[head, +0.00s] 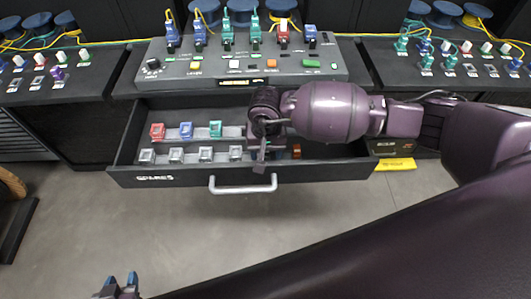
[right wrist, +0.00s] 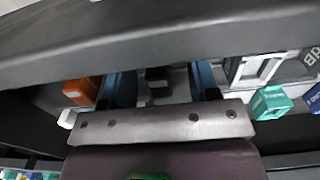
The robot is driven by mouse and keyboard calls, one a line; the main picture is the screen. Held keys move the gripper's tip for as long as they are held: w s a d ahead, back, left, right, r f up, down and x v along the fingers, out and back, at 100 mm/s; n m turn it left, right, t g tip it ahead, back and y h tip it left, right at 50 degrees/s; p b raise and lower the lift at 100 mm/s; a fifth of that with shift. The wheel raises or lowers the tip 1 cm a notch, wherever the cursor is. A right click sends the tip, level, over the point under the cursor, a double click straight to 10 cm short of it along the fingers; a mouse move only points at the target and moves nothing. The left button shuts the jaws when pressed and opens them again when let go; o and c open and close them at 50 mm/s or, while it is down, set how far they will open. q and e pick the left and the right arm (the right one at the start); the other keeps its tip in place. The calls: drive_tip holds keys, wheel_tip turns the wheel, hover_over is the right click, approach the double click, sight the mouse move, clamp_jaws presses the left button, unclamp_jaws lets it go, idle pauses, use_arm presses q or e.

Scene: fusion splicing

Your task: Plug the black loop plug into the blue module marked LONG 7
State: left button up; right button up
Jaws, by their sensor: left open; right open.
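My right gripper (head: 260,160) is over the open drawer, its fingertips hidden in the head view by its own body. In the right wrist view its two blue fingers (right wrist: 162,82) stand apart on either side of a small black piece (right wrist: 158,75), likely the black loop plug; I cannot tell whether they touch it. The head view hides this piece behind my gripper. Several blue modules stand on the console, including one at its right end (head: 310,36); I cannot read a LONG 7 mark. My left gripper (head: 121,281) is open and empty at the bottom left.
The spares drawer (head: 330,171) has a silver handle (head: 243,185) and holds red (head: 157,131), blue (head: 186,130), green (head: 216,129) and orange (head: 296,150) pieces. The console (head: 170,76) stands behind it. Side panels with plugs flank the console. Floor in front is clear.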

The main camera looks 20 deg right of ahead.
idle(0.4)
idle(0.3)
drive_tip(key=shift+c, duration=0.4)
clamp_jaws()
drive_tip(key=shift+r, duration=0.15)
